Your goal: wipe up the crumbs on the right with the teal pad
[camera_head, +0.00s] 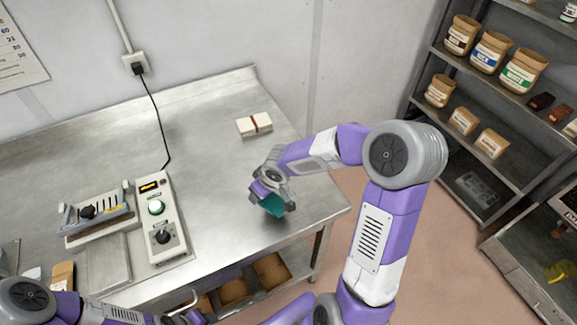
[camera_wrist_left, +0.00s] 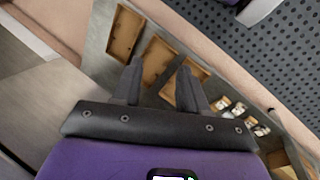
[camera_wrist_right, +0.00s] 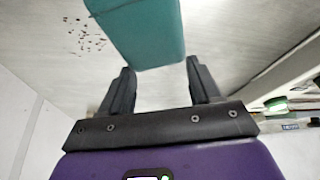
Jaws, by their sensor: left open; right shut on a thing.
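The teal pad (camera_head: 272,205) is in my right gripper (camera_head: 277,196), low over the right part of the steel table (camera_head: 215,205). In the right wrist view the pad (camera_wrist_right: 140,30) shows at the fingertips of the gripper (camera_wrist_right: 160,75). I cannot tell whether the pad touches the table. Dark brown crumbs (camera_wrist_right: 85,36) lie scattered on the metal top, left of and apart from the pad in that view. In the head view the arm and gripper largely hide that spot. My left gripper (camera_wrist_left: 160,80) is open and empty, off the table's front edge, with floor and trays below it.
A control box (camera_head: 160,220) with a green button and a press-like device (camera_head: 95,215) stand on the left. A white banded stack (camera_head: 254,124) lies at the back. The table's middle is clear.

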